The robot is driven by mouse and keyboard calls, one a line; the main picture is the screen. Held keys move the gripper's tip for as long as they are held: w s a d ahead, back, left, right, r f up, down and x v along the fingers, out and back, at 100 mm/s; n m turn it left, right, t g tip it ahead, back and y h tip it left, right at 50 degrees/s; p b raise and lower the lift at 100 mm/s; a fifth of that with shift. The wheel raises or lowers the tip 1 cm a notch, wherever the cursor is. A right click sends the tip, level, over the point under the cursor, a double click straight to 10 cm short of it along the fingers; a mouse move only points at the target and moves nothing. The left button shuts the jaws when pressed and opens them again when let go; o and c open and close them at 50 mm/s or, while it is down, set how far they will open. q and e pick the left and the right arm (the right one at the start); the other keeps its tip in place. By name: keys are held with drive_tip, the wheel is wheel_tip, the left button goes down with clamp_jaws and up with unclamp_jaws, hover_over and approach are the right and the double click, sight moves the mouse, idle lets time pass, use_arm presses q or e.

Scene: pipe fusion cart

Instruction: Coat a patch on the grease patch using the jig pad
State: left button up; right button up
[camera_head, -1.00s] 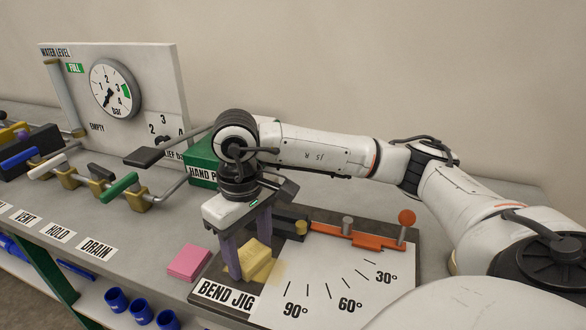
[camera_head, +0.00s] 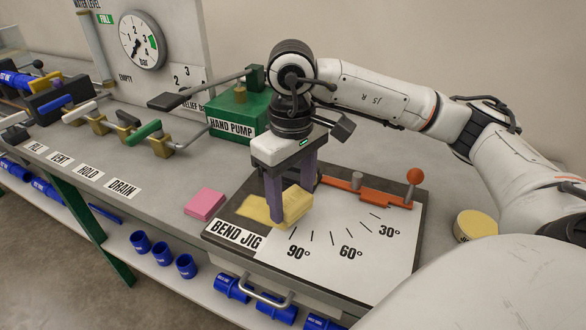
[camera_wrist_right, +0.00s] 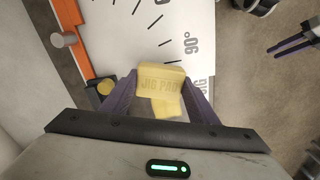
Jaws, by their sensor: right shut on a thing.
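The jig pad (camera_wrist_right: 160,77) is a yellow block with lettering, between the purple fingers of my right gripper (camera_wrist_right: 158,88) in the wrist view. In the head view, my right gripper (camera_head: 291,200) is shut on the jig pad (camera_head: 298,203), low over the bend jig. A pale yellow area (camera_head: 253,209) shows left of the fingers and looks like the grease patch. The pad and fingers hide part of it, and I cannot tell whether they touch. What looks like my left gripper (camera_wrist_right: 290,43) shows small at the wrist view's upper right; its jaws are unclear.
The bend jig (camera_head: 345,270) has an orange lever (camera_head: 370,192) behind the gripper. A pink block (camera_head: 205,202) lies to its left and a round yellow-topped tin (camera_head: 475,225) to its right. The green hand pump (camera_head: 235,112) and valve handles (camera_head: 145,131) stand behind and left.

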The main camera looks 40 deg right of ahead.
wheel_tip(320, 180, up, 3)
drive_tip(key=shift+f+p, duration=0.1)
drive_tip(key=shift+p, duration=0.55)
drive_tip(key=shift+r+p, duration=0.65)
drive_tip(key=shift+r, duration=0.6)
